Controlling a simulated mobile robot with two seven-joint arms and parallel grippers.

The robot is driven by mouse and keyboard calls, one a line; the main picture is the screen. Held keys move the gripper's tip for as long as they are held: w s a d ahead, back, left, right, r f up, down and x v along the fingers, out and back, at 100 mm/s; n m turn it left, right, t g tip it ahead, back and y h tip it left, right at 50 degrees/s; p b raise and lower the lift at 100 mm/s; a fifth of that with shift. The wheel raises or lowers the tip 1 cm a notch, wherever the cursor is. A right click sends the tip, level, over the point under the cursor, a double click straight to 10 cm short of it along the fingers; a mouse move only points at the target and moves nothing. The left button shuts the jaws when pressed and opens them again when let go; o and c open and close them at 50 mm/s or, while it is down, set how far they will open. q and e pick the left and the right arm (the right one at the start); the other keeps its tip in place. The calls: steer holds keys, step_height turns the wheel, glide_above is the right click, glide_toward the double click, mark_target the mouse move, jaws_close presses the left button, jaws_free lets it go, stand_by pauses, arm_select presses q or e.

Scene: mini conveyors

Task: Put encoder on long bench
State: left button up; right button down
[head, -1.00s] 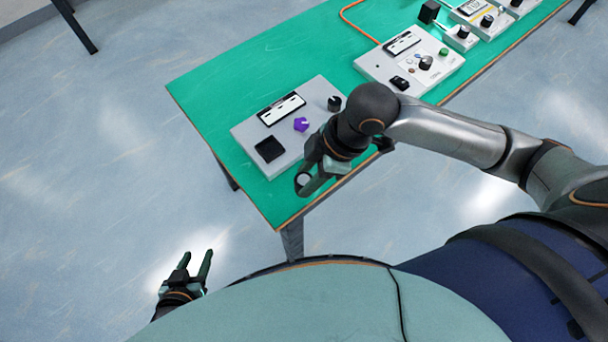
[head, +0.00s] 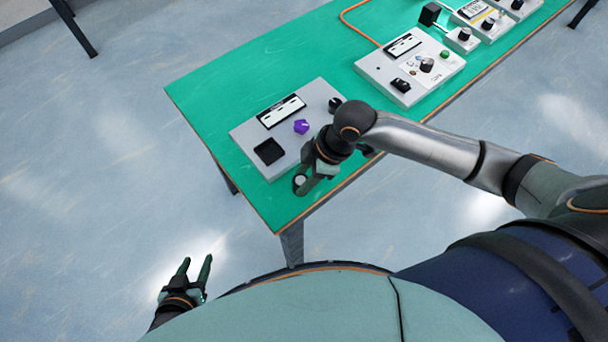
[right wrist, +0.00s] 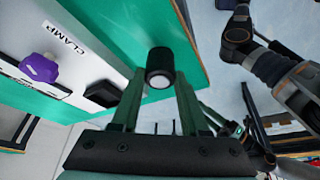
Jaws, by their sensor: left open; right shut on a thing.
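The encoder (head: 299,181) looks like a small black cylinder with a pale grey end face. My right gripper (head: 306,185) is shut on it, over the near edge strip of the green long bench (head: 215,90). In the right wrist view the encoder (right wrist: 160,62) sits between the tips of the two green fingers, with the green bench top behind it. I cannot tell whether it touches the bench. My left gripper (head: 196,272) is open and empty, low over the floor, apart from the bench.
A grey panel labelled CLAMP (right wrist: 62,38) lies beside the encoder, with a purple knob (head: 301,127) and a black square (head: 269,151). A second panel (head: 425,80) and several small boxes stand farther right. An orange cable (head: 352,25) crosses the back. The bench's left end is clear.

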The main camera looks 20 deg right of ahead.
steer(key=shift+c, duration=2.1)
jaws_free()
steer(key=shift+f, duration=0.1)
steer(key=p+v, duration=0.1)
steer(key=v, duration=1.1)
steer(key=shift+p, duration=0.3)
